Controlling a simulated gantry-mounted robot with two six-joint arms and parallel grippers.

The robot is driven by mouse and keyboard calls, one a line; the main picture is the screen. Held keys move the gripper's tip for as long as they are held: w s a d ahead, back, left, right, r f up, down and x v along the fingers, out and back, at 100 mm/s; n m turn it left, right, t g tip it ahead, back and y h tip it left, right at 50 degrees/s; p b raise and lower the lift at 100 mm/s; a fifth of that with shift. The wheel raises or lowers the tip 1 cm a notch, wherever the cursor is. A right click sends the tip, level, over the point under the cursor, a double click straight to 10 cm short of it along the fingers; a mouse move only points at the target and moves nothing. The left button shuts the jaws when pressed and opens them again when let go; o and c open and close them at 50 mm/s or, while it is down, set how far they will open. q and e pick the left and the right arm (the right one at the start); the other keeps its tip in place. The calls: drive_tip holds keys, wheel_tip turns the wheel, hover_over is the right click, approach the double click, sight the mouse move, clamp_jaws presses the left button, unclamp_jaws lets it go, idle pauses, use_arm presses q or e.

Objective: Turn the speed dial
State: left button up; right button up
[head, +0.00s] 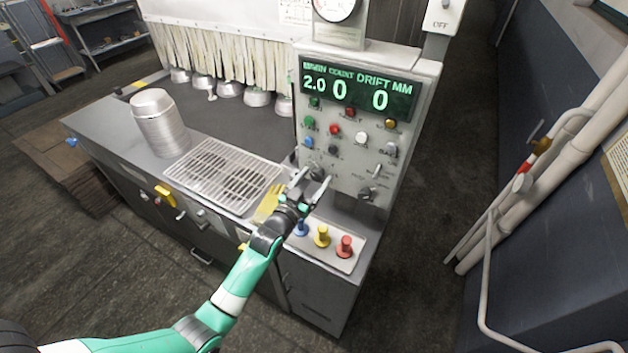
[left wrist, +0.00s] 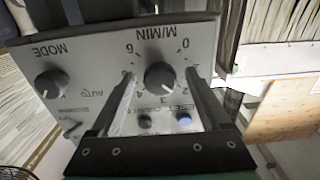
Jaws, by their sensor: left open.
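The speed dial (head: 317,171) is a dark round knob on the grey control panel (head: 345,150). In the left wrist view the dial (left wrist: 160,76) shows upside down, on a scale marked M/MIN with numbers from 0 to 6. My left gripper (head: 311,181) is open at the panel, with its fingers partly covering the dial in the head view. In the left wrist view its fingers (left wrist: 160,74) stand on either side of the dial, with gaps between them and the knob. The display (head: 358,92) reads 2.0, 0 and 0. My right gripper is not in view.
A MODE knob (left wrist: 51,83) is beside the dial. Several coloured buttons sit above it, and blue, yellow (head: 322,236) and red (head: 344,246) plungers stand below. A wire rack (head: 222,174) and a pan stack (head: 160,125) are on the counter to the left.

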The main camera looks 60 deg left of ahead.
use_arm(q)
drive_tip(key=shift+c, duration=0.2)
clamp_jaws()
drive_tip(key=shift+n, duration=0.4)
drive_tip(key=n+b, duration=0.1)
drive_tip(key=n, duration=0.5)
drive_tip(key=n+b, duration=0.1)
drive_tip(key=n, duration=0.2)
drive_tip(key=shift+n, duration=0.4)
drive_tip(key=shift+d+n, duration=0.1)
drive_tip(key=shift+n, duration=1.4)
